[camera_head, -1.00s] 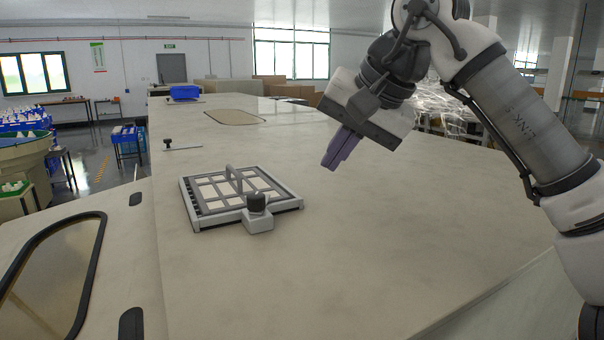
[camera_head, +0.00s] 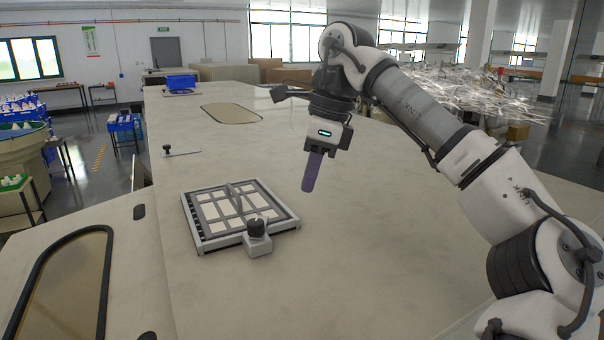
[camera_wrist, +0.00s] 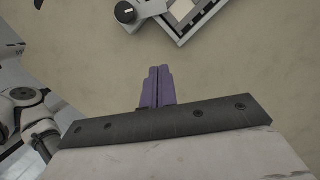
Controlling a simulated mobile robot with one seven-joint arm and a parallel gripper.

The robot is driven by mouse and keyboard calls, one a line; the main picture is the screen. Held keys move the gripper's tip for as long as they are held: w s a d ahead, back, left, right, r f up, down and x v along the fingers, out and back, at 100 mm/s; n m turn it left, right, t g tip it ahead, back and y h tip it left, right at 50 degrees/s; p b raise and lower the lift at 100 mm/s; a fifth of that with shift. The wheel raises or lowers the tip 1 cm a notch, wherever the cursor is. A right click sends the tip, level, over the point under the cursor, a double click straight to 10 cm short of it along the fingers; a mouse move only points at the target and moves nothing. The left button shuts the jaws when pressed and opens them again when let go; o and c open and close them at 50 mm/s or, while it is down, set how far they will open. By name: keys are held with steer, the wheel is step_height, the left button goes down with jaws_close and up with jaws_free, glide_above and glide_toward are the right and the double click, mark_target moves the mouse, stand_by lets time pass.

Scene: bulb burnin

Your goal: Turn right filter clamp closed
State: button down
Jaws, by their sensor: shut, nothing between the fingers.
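The filter frame (camera_head: 205,244) lies on the pale worktop, a grey grid with white panes and a raised handle bar (camera_head: 234,196) across it. At its front edge is a clamp with a round black knob (camera_head: 256,227) on a light block (camera_head: 257,245). The knob also shows at the top of the wrist view (camera_wrist: 126,12), with a small light mark on it, beside a corner of the frame (camera_wrist: 183,38). My gripper (camera_head: 308,188) has purple fingers, shut and empty, pointing down above the worktop, right of the frame and apart from it. Its fingers show in the wrist view (camera_wrist: 158,72).
A small black knob on a bar (camera_head: 180,152) lies farther back on the worktop. An oval inset (camera_head: 231,113) and a blue bin (camera_head: 180,84) are behind it. The worktop right of the frame is clear.

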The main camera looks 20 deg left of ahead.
steer(key=p, duration=0.2)
glide_toward(272, 237)
steer(key=d+f, duration=0.2)
steer(key=f, duration=0.2)
steer(key=shift+w+d, duration=0.3)
steer(key=shift+d, duration=0.1)
steer(key=a, duration=0.1)
steer(key=a+p, duration=0.1)
steer(key=a, duration=0.1)
steer(key=shift+s+a, duration=0.2)
steer(key=shift+s, duration=0.2)
steer(key=shift+a, duration=0.3)
steer(key=shift+d+f, duration=0.1)
